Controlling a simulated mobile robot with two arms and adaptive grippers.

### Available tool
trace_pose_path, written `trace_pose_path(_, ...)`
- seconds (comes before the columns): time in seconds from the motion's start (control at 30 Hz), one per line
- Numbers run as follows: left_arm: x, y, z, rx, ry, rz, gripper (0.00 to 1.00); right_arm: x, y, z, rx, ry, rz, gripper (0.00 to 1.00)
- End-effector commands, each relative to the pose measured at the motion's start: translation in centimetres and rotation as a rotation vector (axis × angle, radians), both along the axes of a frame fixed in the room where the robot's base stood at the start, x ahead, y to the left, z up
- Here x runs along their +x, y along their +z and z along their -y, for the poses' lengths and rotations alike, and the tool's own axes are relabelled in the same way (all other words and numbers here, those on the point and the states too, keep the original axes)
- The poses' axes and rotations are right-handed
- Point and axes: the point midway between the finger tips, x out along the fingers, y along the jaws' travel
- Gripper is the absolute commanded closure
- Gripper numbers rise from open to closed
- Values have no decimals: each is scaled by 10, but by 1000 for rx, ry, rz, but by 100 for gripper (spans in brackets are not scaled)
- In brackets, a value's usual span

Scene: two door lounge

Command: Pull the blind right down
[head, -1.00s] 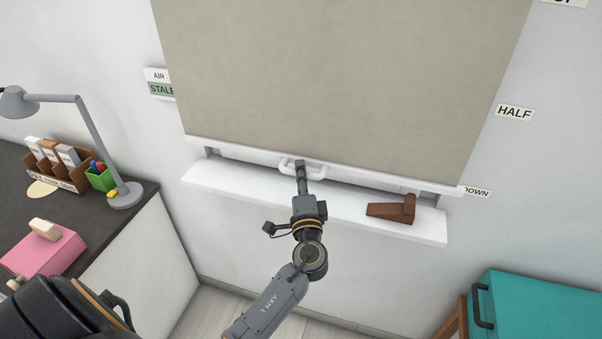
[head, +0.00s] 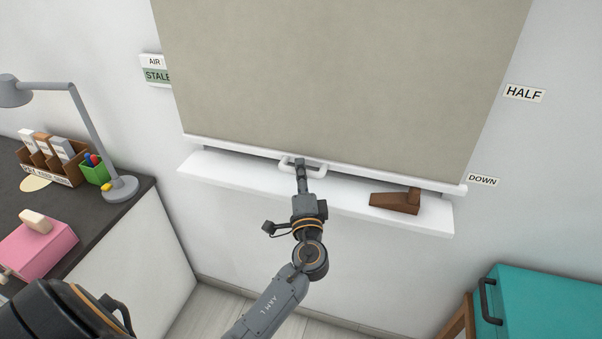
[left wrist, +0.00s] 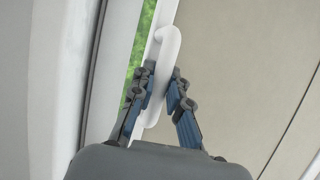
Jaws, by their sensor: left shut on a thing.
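The beige blind (head: 340,75) hangs over the window, with a white bottom bar (head: 400,176) low above the sill. The bar's right end is level with or slightly below the DOWN label (head: 483,180). A white loop handle (head: 287,168) is at the middle of the bar. My left gripper (head: 300,165) is shut on the handle. In the left wrist view the handle (left wrist: 168,45) runs between its two blue-padded fingers (left wrist: 160,95), with a green strip of outdoors beside it. My right gripper is out of view.
A white sill (head: 240,178) juts out below the bar, with a brown wedge (head: 396,201) on its right part. A desk with a grey lamp (head: 122,188) and a pink box (head: 42,250) stands at left. A teal chest (head: 550,305) is at lower right.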

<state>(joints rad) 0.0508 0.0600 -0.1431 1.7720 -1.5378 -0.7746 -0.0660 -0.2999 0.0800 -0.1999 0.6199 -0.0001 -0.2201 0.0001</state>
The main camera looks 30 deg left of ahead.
Motion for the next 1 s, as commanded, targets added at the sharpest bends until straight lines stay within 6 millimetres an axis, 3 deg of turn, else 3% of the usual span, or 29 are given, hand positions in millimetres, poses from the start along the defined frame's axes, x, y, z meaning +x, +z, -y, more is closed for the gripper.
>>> trace_pose_path(0.03, -2, -17, 2, -12, -2, -29, 100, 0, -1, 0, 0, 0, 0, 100)
trace_pose_path(0.07, -2, -17, 2, -12, -1, -29, 81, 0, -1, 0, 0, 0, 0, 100)
trace_pose_path(0.17, -2, -16, 2, -13, -1, -28, 61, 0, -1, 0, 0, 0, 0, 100)
trace_pose_path(0.77, -3, -11, 2, -6, 0, -18, 61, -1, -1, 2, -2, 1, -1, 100)
trace_pose_path(1.0, -31, -18, 23, -9, -3, -20, 61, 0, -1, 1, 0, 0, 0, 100)
